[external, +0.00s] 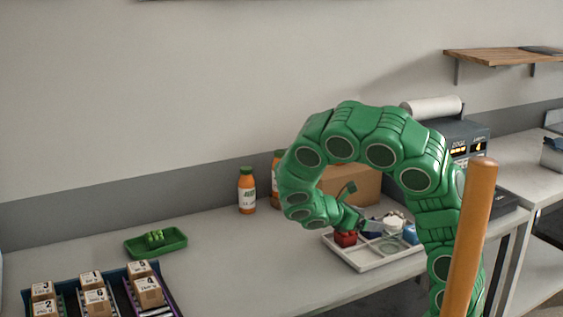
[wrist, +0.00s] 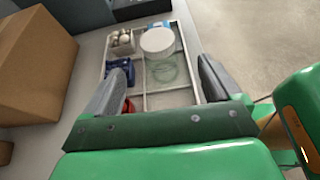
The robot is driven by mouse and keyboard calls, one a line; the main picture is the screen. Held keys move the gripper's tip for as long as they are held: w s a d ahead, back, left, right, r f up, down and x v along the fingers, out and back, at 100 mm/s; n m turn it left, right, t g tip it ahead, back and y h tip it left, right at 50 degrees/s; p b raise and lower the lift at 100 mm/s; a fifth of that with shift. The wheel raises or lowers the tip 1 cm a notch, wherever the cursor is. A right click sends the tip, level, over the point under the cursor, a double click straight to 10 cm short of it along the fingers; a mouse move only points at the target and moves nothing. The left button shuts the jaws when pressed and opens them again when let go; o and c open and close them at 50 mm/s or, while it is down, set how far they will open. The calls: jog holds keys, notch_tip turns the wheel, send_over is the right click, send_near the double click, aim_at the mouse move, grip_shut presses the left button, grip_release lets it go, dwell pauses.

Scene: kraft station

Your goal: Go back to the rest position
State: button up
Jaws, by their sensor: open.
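My green arm arches over the counter in the external view, and my gripper (external: 352,222) is low over the near-left part of a white divided tray (external: 364,263). In the wrist view my gripper (wrist: 158,82) is open, with its two dark fingers apart and nothing held between them. The tray (wrist: 150,101) lies beyond and below the fingers. It holds a red item (wrist: 129,106), a blue item (wrist: 118,70), a white round lid (wrist: 157,41) and a clear ring-like item (wrist: 163,71). My left finger partly hides the red item.
A cardboard box (external: 352,186) stands behind the tray. Orange bottles (external: 247,191) stand to its left. A green dish (external: 156,243) and a rack of small boxes (external: 95,300) are farther left. An orange post (external: 470,240) stands at the right front. The counter between dish and tray is clear.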

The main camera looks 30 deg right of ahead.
jog(key=s+d+r+m+g+y, duration=0.1)
jog(key=s+d+r+m+y, duration=0.15)
jog(key=s+m+y, duration=0.45)
jog(key=s+d+r+m+g+y, duration=0.1)
jog(key=s+r+m+y, duration=0.25)
jog(key=s+m, duration=0.4)
jog(key=s+a+r+m+y, duration=0.1)
jog(key=s+a+m+y, duration=0.1)
jog(key=s+a, duration=0.4)
jog(key=s+m, duration=0.1)
jog(key=s, duration=0.2)
jog(key=shift+y, duration=0.35)
jog(key=shift+r, duration=0.1)
